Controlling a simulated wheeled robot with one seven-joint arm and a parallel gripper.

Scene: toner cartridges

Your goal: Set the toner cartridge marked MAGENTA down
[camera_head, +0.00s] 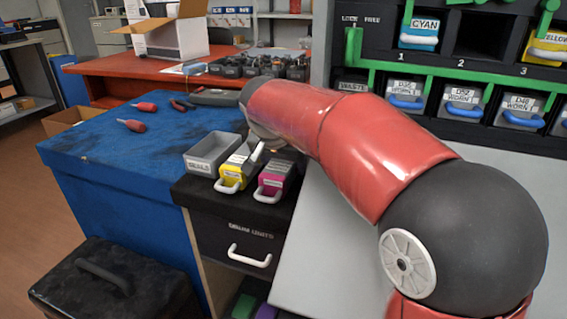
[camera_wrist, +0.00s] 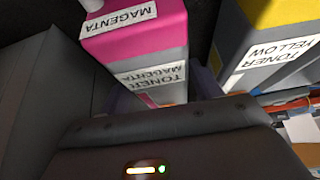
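The cartridge marked MAGENTA (camera_head: 275,179) is grey and magenta with a white front handle. In the head view it appears to rest upright on the black drawer unit's top, right of a yellow cartridge (camera_head: 234,172). In the wrist view the magenta cartridge (camera_wrist: 140,45) is very near, its lettering upside down, and the yellow cartridge (camera_wrist: 265,45) stands apart to its right. My gripper (camera_head: 262,152) is at the back of the magenta cartridge. One pale finger shows between the two cartridges; the other is hidden, so its grip is unclear.
A grey bin marked SEALS (camera_head: 212,150) stands left of the yellow cartridge. The drawer unit (camera_head: 240,233) adjoins a blue bench (camera_head: 100,150) with red-handled tools. At right a black rack (camera_head: 470,75) has CYAN in slot 1, slot 2 empty, and YELLOW in slot 3.

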